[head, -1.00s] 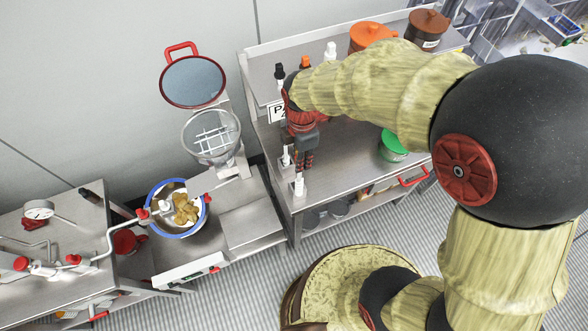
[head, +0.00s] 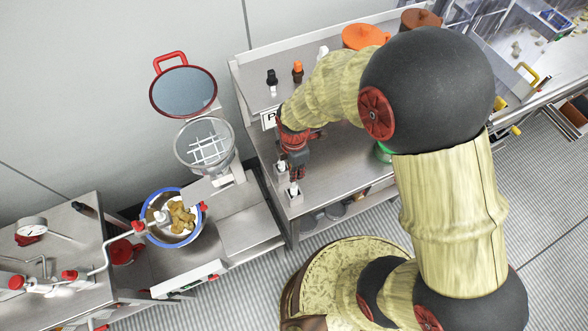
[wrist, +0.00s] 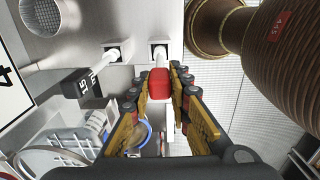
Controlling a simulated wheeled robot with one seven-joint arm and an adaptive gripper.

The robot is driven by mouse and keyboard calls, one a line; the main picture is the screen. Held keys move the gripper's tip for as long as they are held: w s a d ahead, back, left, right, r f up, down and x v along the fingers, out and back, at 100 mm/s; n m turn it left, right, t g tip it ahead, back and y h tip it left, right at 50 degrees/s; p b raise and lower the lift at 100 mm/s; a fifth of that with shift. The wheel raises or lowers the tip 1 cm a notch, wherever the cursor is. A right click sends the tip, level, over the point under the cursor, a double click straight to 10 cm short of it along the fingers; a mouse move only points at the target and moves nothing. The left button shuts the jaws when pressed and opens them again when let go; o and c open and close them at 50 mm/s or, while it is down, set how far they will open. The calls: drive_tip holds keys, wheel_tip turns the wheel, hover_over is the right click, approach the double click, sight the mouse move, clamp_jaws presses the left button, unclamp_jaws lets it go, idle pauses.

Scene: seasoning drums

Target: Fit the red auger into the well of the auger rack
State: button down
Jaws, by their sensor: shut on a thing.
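The red auger shows in the wrist view as a red block head (wrist: 159,82) between the fingertips of my gripper (wrist: 160,88). My gripper is shut on this head. A short white piece beyond the head lines up with the right-hand square well of the auger rack (wrist: 159,48). I cannot tell how deep it sits there. Beside it, a black-headed auger marked 15 ml (wrist: 84,88) leans across the view, its white shaft running to the other well. In the head view my gripper (head: 294,168) is over the two rack blocks at the table's front left corner.
An orange-topped bottle (head: 297,70) and a black-topped one (head: 271,78) stand on the raised back shelf. Orange (head: 364,36) and brown drums stand farther right. A bowl with a blue rim (head: 150,220) sits on the lower bench to the left.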

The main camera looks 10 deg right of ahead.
drive_tip(key=shift+f, duration=0.25)
drive_tip(key=shift+f, duration=0.2)
drive_tip(key=c, duration=1.8)
unclamp_jaws()
drive_tip(key=shift+r, duration=0.1)
drive_tip(key=shift+o, duration=0.7)
